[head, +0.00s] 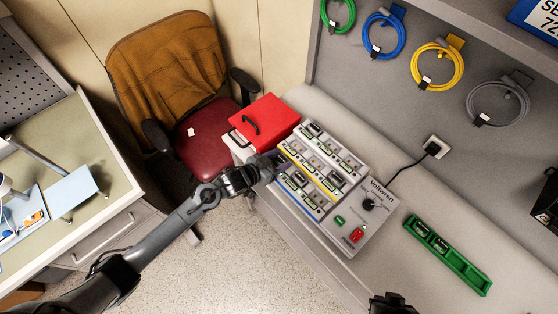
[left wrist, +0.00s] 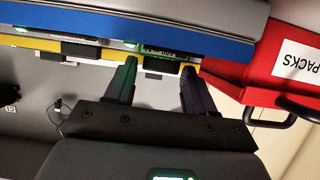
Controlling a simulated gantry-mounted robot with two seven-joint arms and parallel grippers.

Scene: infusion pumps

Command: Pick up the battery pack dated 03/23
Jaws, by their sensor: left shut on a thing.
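The charger (head: 352,232) is a pale sloped unit on the bench, with battery packs (head: 330,147) in rows edged in blue and yellow. The dates on the packs are too small to read. My left gripper (head: 274,162) is at the charger's left side, by the yellow-edged row. In the left wrist view its two fingers (left wrist: 157,78) are shut on a dark battery pack (left wrist: 163,66) with a green display, still at its row. In the head view the gripper hides most of this pack. My right gripper (head: 391,303) shows only partly at the bottom edge; its fingers are unclear.
A red box (head: 266,122) with a black handle stands close beside the left gripper; its label (left wrist: 296,60) shows in the left wrist view. A green holder (head: 462,268) with dark packs lies to the right. The bench between charger and holder is clear.

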